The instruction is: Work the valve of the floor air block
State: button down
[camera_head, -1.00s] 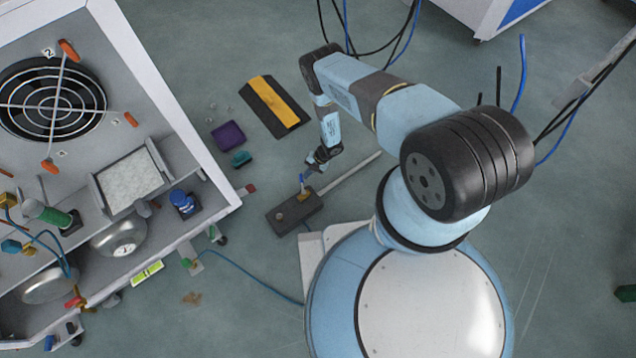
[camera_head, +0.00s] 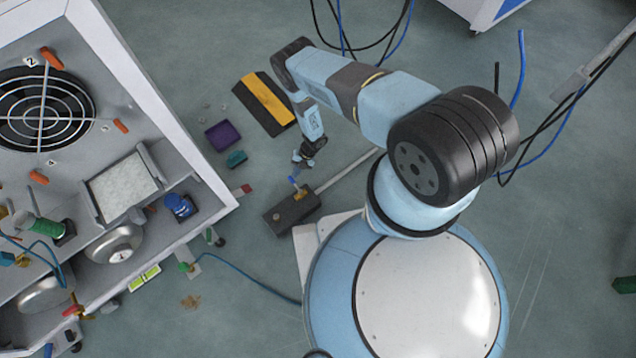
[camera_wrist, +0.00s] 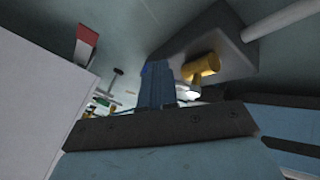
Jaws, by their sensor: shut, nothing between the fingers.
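The floor air block (camera_head: 284,217) is a dark box on the floor beside my base, with a pale pipe running from its upper right. A brass valve (camera_head: 301,194) with a blue lever (camera_head: 293,181) stands on its far side. My gripper (camera_head: 298,164) is shut and empty, just beyond the lever's end; I cannot tell whether they touch. The wrist view shows the block (camera_wrist: 222,45) and the brass valve (camera_wrist: 202,67) close ahead. A blue upright piece (camera_wrist: 157,85) stands left of the brass there; I cannot tell if it is lever or finger.
The white generator cabinet (camera_head: 150,90) fills the left side. A purple tray (camera_head: 223,135), a teal block (camera_head: 237,159) and a black-and-yellow ramp (camera_head: 264,103) lie on the floor nearby. A blue hose (camera_head: 245,277) runs along the floor. Open floor lies to the right.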

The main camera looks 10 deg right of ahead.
jog(key=shift+a, duration=0.25)
dwell(0.3)
jog(key=w+d+r, duration=0.6)
jog(key=w+r, duration=0.1)
jog(key=r, duration=0.2)
dwell(0.4)
jog(key=shift+s, duration=0.1)
